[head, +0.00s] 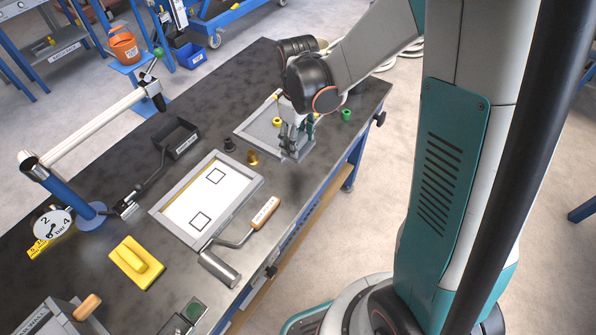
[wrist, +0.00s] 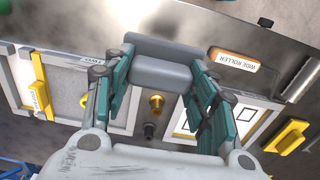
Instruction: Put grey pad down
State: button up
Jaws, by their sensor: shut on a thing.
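My gripper (head: 297,135) is over the near right part of the grey framed tray at the far end of the bench. In the wrist view my gripper (wrist: 160,88) is shut on the grey pad (wrist: 163,74), a block with rounded edges held between both teal fingers. The pad hides part of the bench behind it. In the head view the pad is small and mostly hidden by the fingers. I cannot tell whether it touches the surface below.
A framed white panel (head: 178,215) with two black squares lies mid-bench. A roller (head: 217,268) with a wooden handle, a yellow float (head: 136,262), a brass piece (head: 252,158), a black piece (head: 229,145) and a black bin (head: 176,137) stand around it. The grey framed tray (head: 240,131) holds yellow-topped items.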

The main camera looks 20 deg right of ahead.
notch_tip(320, 180, down, 13)
jog(key=b, duration=0.3)
jog(key=shift+b, duration=0.35)
jog(key=shift+f, duration=0.1)
jog(key=shift+f, duration=0.15)
jog(key=o, duration=0.9)
